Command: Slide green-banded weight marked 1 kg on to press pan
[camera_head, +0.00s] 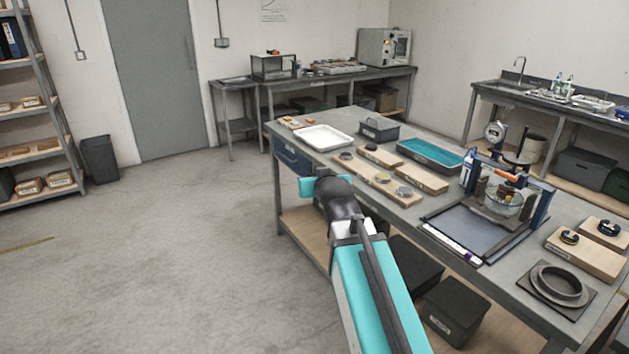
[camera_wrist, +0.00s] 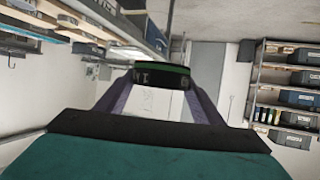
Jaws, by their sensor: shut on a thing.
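My gripper (camera_wrist: 162,90) is shut on a dark weight with a green band (camera_wrist: 160,77), held between the two fingertips in the wrist view. Its white marking is upside down there and only partly legible, with a 1 showing. In the head view my arm's teal wrist hides the fingers and the weight; it is beside the near left part of the bench. A blue-framed press (camera_head: 546,197) stands farther right on the bench, with a clear bowl (camera_head: 503,203) inside its frame. I cannot tell which part is the press pan.
The grey bench (camera_head: 395,215) carries a white tray (camera_head: 325,138), a teal tray (camera_head: 430,154), and wooden boards (camera_head: 422,178) with small weights. A dark flat tray (camera_head: 470,237) lies before the press. A round ring (camera_head: 558,284) sits at the near right. Open floor lies left.

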